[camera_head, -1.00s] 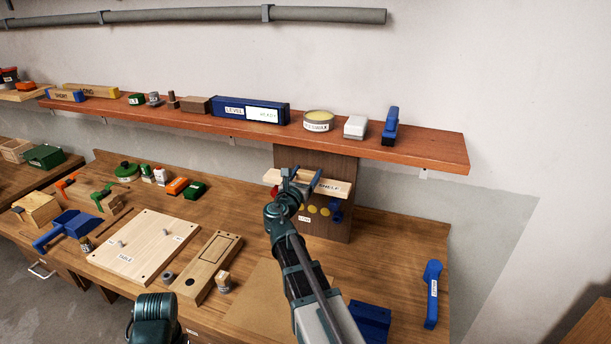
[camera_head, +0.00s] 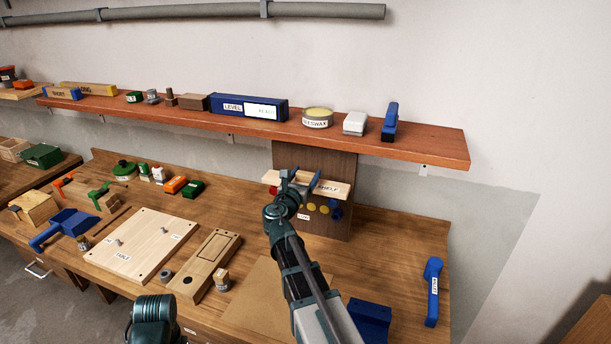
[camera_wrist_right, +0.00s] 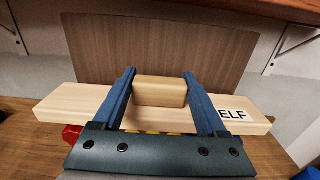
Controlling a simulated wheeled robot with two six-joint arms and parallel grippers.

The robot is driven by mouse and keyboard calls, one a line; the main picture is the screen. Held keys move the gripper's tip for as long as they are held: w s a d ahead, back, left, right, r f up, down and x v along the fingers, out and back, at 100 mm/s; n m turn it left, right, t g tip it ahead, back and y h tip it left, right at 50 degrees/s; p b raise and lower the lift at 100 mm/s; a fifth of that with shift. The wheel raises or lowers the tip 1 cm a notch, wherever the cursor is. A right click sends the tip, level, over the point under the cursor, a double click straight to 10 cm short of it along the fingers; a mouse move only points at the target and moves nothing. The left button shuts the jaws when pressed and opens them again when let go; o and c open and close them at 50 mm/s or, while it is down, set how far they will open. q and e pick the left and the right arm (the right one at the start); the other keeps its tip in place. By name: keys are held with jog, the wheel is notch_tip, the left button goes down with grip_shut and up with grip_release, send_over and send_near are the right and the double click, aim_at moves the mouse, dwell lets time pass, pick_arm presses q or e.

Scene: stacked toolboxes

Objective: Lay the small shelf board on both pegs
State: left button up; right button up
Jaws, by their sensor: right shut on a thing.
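The small shelf board (camera_head: 336,189) is pale wood with a SHELF label. It lies roughly level in front of the upright dark brown panel (camera_head: 315,157). My right gripper (camera_head: 300,178) is shut on the wooden block on the board's top, with a finger on each side of the block (camera_wrist_right: 160,92). In the right wrist view the board (camera_wrist_right: 75,106) extends past both fingers. No pegs can be made out, so I cannot tell whether the board rests on them. My left gripper is not seen; only part of my left arm shows at the bottom.
A long red-brown shelf (camera_head: 430,146) with a blue level (camera_head: 230,106) and tins runs above the board. Round red, yellow and blue pieces (camera_head: 323,209) show below the board. The bench holds a TABLE board (camera_head: 140,243) and a blue tool (camera_head: 433,290) at right.

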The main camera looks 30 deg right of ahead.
jog(key=shift+f, duration=0.2)
jog(key=o, duration=1.5)
jog(key=v, duration=1.4)
jog(key=shift+d, duration=0.1)
jog(key=x, duration=1.3)
jog(key=shift+w+d, duration=0.3)
jog(key=shift+a, duration=0.1)
